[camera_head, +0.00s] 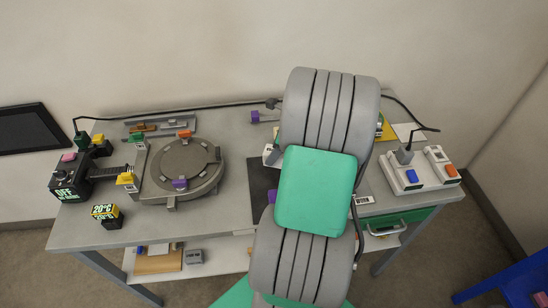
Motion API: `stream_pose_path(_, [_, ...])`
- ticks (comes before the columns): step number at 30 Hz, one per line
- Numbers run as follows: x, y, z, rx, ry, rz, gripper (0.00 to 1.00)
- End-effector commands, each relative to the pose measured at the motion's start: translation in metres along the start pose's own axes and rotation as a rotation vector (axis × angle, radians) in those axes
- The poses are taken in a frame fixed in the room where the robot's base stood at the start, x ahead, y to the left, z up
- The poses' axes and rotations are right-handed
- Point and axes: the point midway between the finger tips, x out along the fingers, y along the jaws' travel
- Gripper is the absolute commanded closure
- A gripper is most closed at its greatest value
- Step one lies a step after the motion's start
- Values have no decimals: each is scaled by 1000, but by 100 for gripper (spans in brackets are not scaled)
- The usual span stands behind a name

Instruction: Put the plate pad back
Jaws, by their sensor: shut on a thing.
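My arm covers the right middle of the cart in the head view, and my gripper is hidden behind it, so what it holds does not show. I cannot tell for certain which thing is the plate pad. A dark flat panel (259,179) lies on the top, partly hidden by my arm, with a purple piece (271,195) at its right edge. A round grey fixture (207,182) stands at left, with an orange tab (184,134) at its back and a purple tab (179,184) at its front.
A black control box (72,178) stands at the left end. A black-and-yellow block (106,215) sits at the front left. A grey tray (160,127) lies at the back. A white switch unit (410,172) stands at right. A black cable runs along the back edge.

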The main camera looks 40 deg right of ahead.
Motion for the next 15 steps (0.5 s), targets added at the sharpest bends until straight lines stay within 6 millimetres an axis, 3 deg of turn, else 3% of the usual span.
stream_pose_path(5, [26,1,-11,0,0,3,87])
stream_pose_path(14, [30,1,-13,-1,0,1,87])
stream_pose_path(15, [31,1,-13,-1,0,1,54])
